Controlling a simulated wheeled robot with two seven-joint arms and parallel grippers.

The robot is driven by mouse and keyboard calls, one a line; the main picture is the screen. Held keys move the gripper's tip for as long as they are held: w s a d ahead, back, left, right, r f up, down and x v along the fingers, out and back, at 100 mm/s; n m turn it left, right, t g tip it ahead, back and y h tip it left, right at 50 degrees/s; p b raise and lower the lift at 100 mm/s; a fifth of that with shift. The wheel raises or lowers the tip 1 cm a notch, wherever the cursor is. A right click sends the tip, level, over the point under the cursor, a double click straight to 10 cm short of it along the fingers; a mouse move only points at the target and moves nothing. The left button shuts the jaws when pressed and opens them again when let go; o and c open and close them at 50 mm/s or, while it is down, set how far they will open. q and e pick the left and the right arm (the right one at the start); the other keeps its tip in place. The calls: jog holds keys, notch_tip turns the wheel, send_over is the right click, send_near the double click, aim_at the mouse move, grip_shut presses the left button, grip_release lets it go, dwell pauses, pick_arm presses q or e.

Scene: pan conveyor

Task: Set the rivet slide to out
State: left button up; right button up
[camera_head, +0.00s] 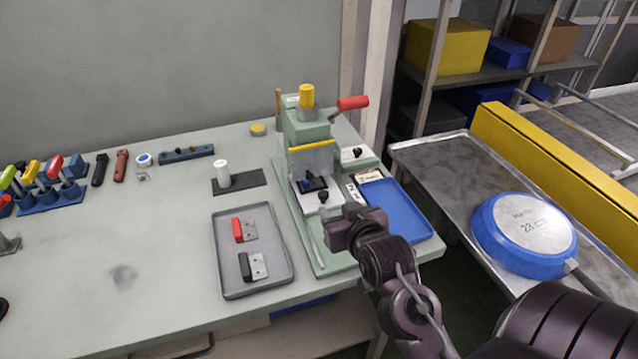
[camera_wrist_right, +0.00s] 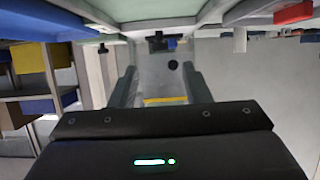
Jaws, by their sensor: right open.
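The pale green press (camera_head: 305,135) stands on the bench with a red-handled lever, a yellow cap and a clear guard with a yellow edge. A light front slide plate (camera_head: 308,204) with a black knob (camera_head: 323,195) sits below the guard. A second pale slide block (camera_head: 358,155) with a black knob is at the press's right side. I cannot tell which is the rivet slide. My right gripper (camera_head: 343,228) is just in front of the press. My left gripper is not seen.
A blue tray (camera_head: 400,212) lies right of the press. A grey tray (camera_head: 255,285) with a red-handled and a black-handled part lies left. A blue pan (camera_head: 525,235) sits on the metal conveyor at right. The bench's left middle is clear.

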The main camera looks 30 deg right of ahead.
aim_at(325, 196)
jog(key=shift+w+d, duration=0.1)
jog(key=shift+w, duration=0.3)
jog(key=x, duration=0.5)
jog(key=shift+w+f, duration=0.1)
jog(key=shift+w, duration=0.1)
jog(key=shift+w+d+f, duration=0.15)
jog(key=shift+w, duration=0.2)
jog(key=shift+w+f, duration=0.1)
jog(key=shift+w, duration=0.05)
jog(key=c, duration=0.7)
grip_shut()
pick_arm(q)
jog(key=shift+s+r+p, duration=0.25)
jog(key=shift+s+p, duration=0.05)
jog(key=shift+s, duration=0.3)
